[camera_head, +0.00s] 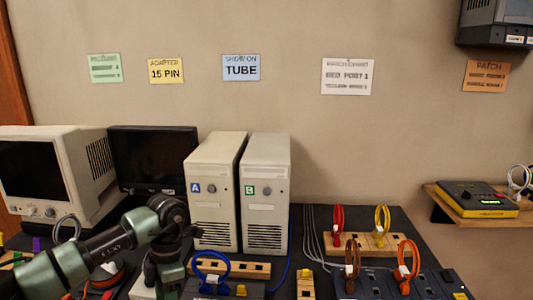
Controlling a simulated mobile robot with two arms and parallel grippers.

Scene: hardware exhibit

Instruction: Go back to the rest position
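My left arm comes in from the lower left, in front of the CRT monitor and the towers. It bends down at a dark joint, and my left gripper (166,282) is low near the bottom edge, beside a blue cable loop. Its fingertips are not clearly seen, so I cannot tell if it is open or shut or holds anything. My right gripper and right arm are not in view.
A CRT monitor (45,170), a dark flat screen (150,155), tower A (212,185) and tower B (264,190) line the back. Blue (212,259), red (337,222), yellow (382,217), brown (352,258) and orange (407,257) cable loops stand at front. A shelf (452,208) is at right.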

